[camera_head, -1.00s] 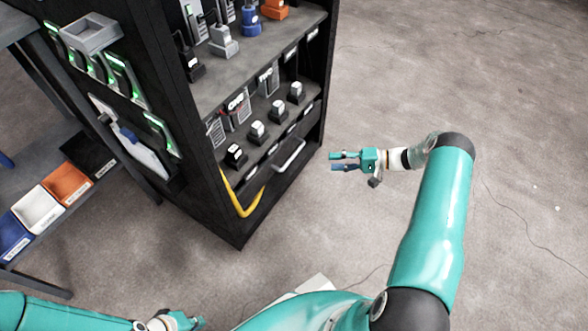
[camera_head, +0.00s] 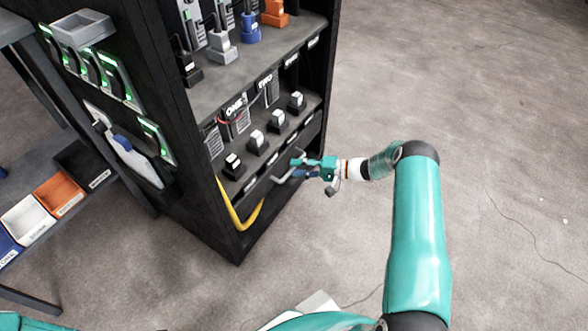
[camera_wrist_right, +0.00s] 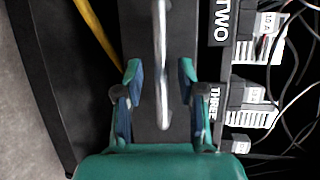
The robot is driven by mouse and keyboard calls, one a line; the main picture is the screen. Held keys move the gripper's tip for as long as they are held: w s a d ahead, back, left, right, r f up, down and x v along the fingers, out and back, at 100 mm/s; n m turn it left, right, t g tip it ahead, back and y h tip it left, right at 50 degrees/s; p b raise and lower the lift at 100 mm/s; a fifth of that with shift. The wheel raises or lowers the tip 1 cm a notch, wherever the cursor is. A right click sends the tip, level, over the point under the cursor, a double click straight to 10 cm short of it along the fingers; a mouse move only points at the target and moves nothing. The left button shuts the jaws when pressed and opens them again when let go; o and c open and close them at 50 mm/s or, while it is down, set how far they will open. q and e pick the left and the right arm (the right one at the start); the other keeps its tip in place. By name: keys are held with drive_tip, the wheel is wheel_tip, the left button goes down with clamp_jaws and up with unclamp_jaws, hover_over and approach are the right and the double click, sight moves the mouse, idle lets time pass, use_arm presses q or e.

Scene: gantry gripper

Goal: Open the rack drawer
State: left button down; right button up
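The rack drawer (camera_head: 262,193) is the low black front of the dark rack, with a pale metal bar handle (camera_head: 289,167). The drawer looks closed. My right gripper (camera_head: 296,168) is at the handle in the head view. In the right wrist view my right gripper (camera_wrist_right: 160,88) is open, with one finger on each side of the handle (camera_wrist_right: 161,50) and a gap on both sides. The handle's near end lies between the fingers. My left gripper is outside the head view; only a bit of my left arm shows at the bottom left corner.
A yellow cable (camera_head: 238,217) hangs at the rack's lower front corner, left of the handle. Shelves above hold several small devices (camera_head: 257,141). A side table with coloured bins (camera_head: 60,190) stands at the left. The floor (camera_head: 480,120) on the right is clear.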

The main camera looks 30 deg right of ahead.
drive_tip(key=shift+x, duration=1.1)
clamp_jaws()
